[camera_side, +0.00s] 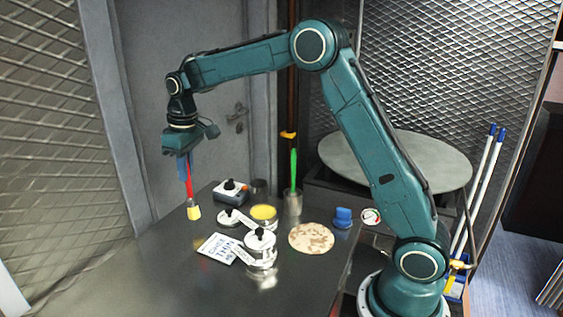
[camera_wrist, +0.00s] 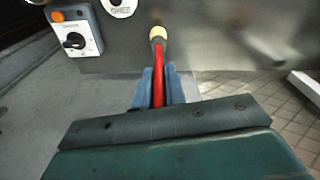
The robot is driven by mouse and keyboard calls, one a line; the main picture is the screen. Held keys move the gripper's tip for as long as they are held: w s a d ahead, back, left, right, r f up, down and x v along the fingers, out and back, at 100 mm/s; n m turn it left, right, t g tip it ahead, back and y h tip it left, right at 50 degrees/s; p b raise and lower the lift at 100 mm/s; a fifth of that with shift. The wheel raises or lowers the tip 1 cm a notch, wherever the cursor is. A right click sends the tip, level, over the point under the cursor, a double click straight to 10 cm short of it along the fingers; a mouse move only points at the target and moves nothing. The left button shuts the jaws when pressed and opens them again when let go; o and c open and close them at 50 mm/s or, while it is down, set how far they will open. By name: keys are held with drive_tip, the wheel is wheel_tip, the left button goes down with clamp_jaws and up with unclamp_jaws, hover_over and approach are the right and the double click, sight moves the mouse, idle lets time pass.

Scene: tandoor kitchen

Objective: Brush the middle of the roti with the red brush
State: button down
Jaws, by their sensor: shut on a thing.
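My gripper (camera_side: 183,158) is shut on the red brush (camera_side: 188,182), which hangs down with its pale yellow bristles (camera_side: 194,212) lowest. In the wrist view the blue fingers (camera_wrist: 159,88) close around the red handle (camera_wrist: 158,70), and the bristle head (camera_wrist: 158,33) points away over the dark table. In the side view the brush is near the table's far left edge, apart from everything else. The roti (camera_side: 311,238) is a round, browned flatbread lying flat on the table, well to the right of the brush. It does not show in the wrist view.
Between brush and roti stand a lidded pot (camera_side: 261,247), a pot of yellow contents (camera_side: 263,214), a lid (camera_side: 230,217) and a printed card (camera_side: 217,249). Behind are a control box (camera_side: 231,192) and a green brush (camera_side: 293,170) in a metal cup (camera_side: 292,203). A blue object (camera_side: 342,217) sits right of the roti.

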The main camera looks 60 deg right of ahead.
drive_tip(key=shift+w+a+f+m, duration=1)
drive_tip(key=shift+w+a+m, duration=0.2)
drive_tip(key=shift+w+m, duration=0.1)
drive_tip(key=s+d+r, duration=0.6)
drive_tip(key=s+d, duration=0.2)
drive_tip(key=s, duration=0.4)
drive_tip(key=s+d, duration=0.3)
drive_tip(key=s, duration=1.3)
drive_tip(key=shift+r, duration=0.35)
drive_tip(key=shift+d+f, duration=0.1)
